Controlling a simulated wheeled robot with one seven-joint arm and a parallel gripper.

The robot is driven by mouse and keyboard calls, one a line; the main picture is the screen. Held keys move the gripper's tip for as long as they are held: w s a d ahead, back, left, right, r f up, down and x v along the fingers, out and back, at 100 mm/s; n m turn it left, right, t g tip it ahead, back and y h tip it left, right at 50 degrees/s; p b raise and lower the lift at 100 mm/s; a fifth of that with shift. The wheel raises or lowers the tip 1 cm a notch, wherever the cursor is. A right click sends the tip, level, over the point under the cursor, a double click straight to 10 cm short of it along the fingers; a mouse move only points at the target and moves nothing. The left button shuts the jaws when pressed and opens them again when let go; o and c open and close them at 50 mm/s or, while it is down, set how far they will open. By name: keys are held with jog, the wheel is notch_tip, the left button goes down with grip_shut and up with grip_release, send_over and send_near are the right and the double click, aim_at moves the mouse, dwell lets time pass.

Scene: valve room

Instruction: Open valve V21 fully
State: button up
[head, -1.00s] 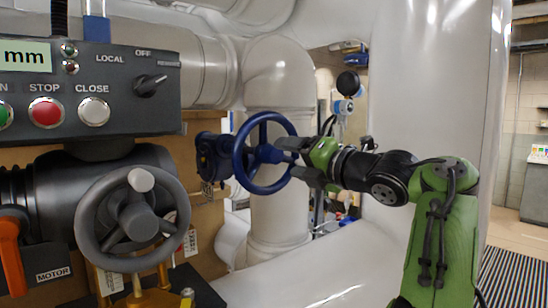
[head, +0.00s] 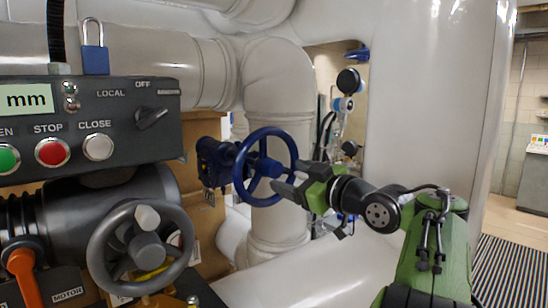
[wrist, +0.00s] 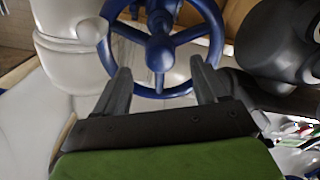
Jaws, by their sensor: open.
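A blue handwheel (head: 240,172) with spokes faces me in the middle of the head view, on a blue valve body (head: 211,160) to its left. No tag reading V21 is legible. My gripper (head: 286,184) is at the lower right part of the wheel, fingers pointing at it. In the wrist view the wheel (wrist: 215,28) fills the top middle. The open fingers of my gripper (wrist: 160,68) stand either side of one spoke, with the lower rim showing between them. I cannot tell whether either finger touches the wheel.
A control box (head: 110,125) with buttons and a knob is at the left. Below it is a grey handwheel (head: 100,245) with an orange lever (head: 22,270). A large white pipe (head: 430,90) stands behind my arm; another pipe (head: 278,85) is behind the blue wheel.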

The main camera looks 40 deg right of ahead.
jog(key=shift+r+m+p, duration=0.5)
jog(key=shift+m+p, duration=0.1)
jog(key=shift+m, duration=0.6)
jog(key=shift+f+m+p, duration=0.25)
jog(key=shift+m+p, duration=0.05)
jog(key=shift+m, duration=0.5)
jog(key=m+p, duration=0.4)
jog(key=m, duration=0.1)
jog(key=shift+r+p, duration=0.25)
jog(key=shift+p, duration=0.1)
jog(key=m+p, duration=0.1)
jog(key=m, duration=0.1)
jog(key=m+p, duration=0.1)
jog(key=shift+f+m, duration=0.2)
jog(key=shift+m, duration=0.2)
jog(key=shift+f, duration=0.15)
jog(key=shift+w, duration=0.1)
